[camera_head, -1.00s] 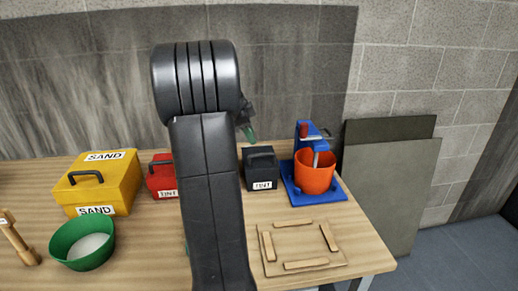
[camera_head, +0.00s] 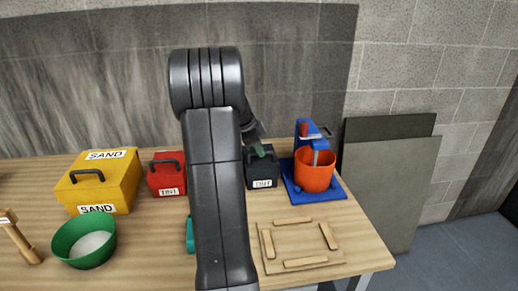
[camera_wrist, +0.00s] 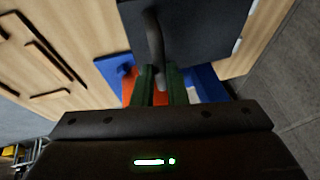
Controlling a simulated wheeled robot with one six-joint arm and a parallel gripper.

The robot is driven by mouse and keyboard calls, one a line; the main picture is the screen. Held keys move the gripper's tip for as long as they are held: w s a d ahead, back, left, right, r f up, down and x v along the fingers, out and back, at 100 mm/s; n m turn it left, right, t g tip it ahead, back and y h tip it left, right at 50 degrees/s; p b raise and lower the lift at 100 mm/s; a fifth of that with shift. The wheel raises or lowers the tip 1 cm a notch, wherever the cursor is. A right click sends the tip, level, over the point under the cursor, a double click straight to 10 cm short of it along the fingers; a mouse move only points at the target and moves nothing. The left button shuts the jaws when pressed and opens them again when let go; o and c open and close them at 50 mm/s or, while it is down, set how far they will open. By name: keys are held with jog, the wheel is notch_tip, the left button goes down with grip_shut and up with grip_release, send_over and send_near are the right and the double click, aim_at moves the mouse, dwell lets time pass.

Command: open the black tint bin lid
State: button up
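The black tint bin (camera_head: 262,177), labelled TINT, stands on the table between my arm and the blue press; its lid looks shut. In the wrist view its dark lid (camera_wrist: 205,30) fills the top, with a curved handle (camera_wrist: 153,35) running down toward my fingers. My gripper (camera_head: 262,150) is over the bin at its handle, with green fingertips. In the wrist view the fingers of my gripper (camera_wrist: 161,80) are parted, with the handle's near end in line with the gap. I cannot tell whether they touch the handle. My arm hides part of the bin's left side.
A blue stand (camera_head: 305,131) with an orange bucket (camera_head: 314,176) is close on the right. A wooden frame (camera_head: 297,225) lies in front.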

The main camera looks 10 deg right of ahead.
jog(key=shift+r, duration=0.1)
grip_shut()
jog(key=shift+w+r, duration=0.35)
jog(key=shift+r, duration=0.3)
jog(key=w+r+p, duration=0.4)
jog(key=w+r, duration=0.2)
jog(key=w+p, duration=0.5)
jog(key=w, duration=0.8)
jog(key=shift+f+p, duration=0.3)
jog(key=shift+f, duration=0.15)
jog(key=shift+r, duration=0.1)
jog(key=o, duration=0.7)
grip_release()
jog(key=shift+r, duration=0.1)
